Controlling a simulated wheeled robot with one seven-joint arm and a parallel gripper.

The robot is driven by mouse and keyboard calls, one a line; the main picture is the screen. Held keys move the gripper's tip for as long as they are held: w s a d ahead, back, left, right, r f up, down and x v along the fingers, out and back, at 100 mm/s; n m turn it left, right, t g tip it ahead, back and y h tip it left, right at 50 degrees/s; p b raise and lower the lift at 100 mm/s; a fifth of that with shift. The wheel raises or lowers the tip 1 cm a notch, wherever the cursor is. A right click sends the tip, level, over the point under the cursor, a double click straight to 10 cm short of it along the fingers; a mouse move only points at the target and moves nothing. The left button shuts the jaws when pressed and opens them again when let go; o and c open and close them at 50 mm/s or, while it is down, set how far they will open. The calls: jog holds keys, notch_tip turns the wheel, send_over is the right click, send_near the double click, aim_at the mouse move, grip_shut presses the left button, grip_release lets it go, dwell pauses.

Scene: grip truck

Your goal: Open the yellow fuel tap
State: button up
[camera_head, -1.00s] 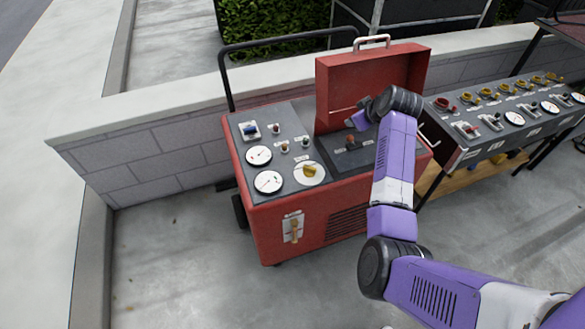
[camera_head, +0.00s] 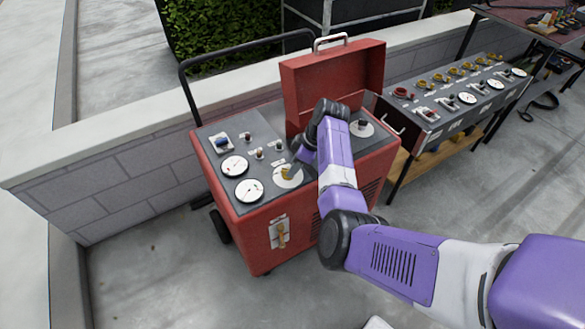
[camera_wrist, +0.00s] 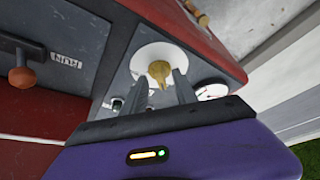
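The yellow fuel tap (camera_head: 287,174) sits on a white round plate on the top panel of a red machine (camera_head: 250,219). In the wrist view the tap (camera_wrist: 159,71) stands upright from its white plate (camera_wrist: 178,58). My gripper (camera_wrist: 160,80) is open and empty, with one finger to each side of the tap in the picture. I cannot tell whether the fingertips reach around it or touch it. In the head view my gripper (camera_head: 297,162) is just beside the tap, and my wrist partly hides the panel behind it.
Dials and small knobs (camera_head: 241,178) crowd the panel left of the tap. The machine's raised red lid (camera_head: 340,80) stands behind my wrist. A lever (camera_head: 280,232) is on the front face. A control bench (camera_head: 450,100) stands to the right. A red-brown knob (camera_wrist: 22,77) shows in the wrist view.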

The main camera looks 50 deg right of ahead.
jog(key=shift+x, duration=0.75)
grip_shut()
